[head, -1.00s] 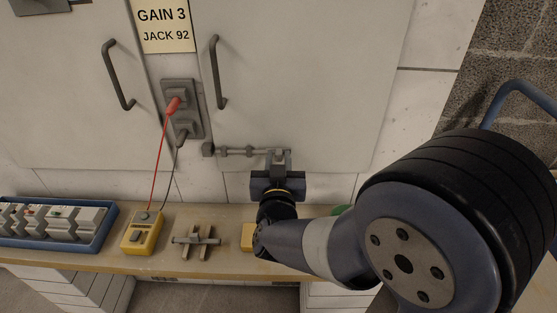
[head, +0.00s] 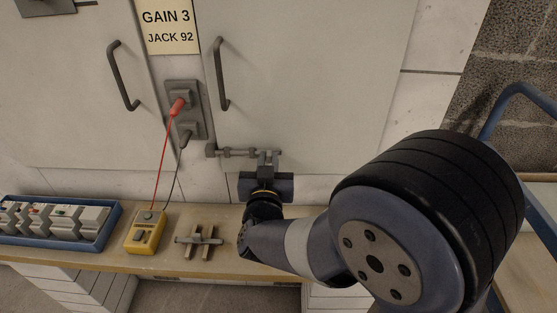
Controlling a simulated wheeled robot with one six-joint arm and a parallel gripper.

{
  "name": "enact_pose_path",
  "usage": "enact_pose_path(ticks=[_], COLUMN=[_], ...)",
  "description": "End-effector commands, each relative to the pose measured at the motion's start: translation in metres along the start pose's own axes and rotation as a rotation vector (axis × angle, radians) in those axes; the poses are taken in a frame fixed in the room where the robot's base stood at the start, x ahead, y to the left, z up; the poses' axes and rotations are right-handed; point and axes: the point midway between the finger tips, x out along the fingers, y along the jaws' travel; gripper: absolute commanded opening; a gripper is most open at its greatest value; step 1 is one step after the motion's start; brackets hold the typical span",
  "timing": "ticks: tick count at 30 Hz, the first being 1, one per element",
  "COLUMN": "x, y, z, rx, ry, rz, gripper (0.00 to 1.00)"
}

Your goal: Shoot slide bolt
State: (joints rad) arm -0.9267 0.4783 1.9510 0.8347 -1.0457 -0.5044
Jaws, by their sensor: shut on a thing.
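The grey slide bolt (head: 238,153) lies level along the lower part of the right cabinet door (head: 310,80). Its left end is at a small bracket (head: 211,150) near the door's left edge. Whether the rod is inside this bracket is too small to tell. My gripper (head: 268,158) points up at the right part of the bolt. Its two fingers are shut on the bolt's handle, which they mostly hide.
A wooden bench (head: 120,258) runs below the doors. A sign (head: 168,27) hangs above.

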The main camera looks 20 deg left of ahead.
Motion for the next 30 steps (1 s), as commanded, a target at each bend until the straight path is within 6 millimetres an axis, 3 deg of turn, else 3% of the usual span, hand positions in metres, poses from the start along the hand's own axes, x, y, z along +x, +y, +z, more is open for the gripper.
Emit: enact_pose_path(ticks=[7,8,16,25,30], x=[0.0,0.0,0.0,-0.005,-0.03], y=[-0.004,-0.004,-0.004,-0.003,-0.004], z=[0.0,0.0,0.0,0.0,-0.002], rx=[-0.001,-0.002,-0.001,-0.001,-0.001], ry=[0.0,0.0,0.0,-0.001,-0.001], rz=[-0.009,-0.01,-0.008,-0.007,-0.011], gripper=[0.0,0.17,0.38,0.38,0.38])
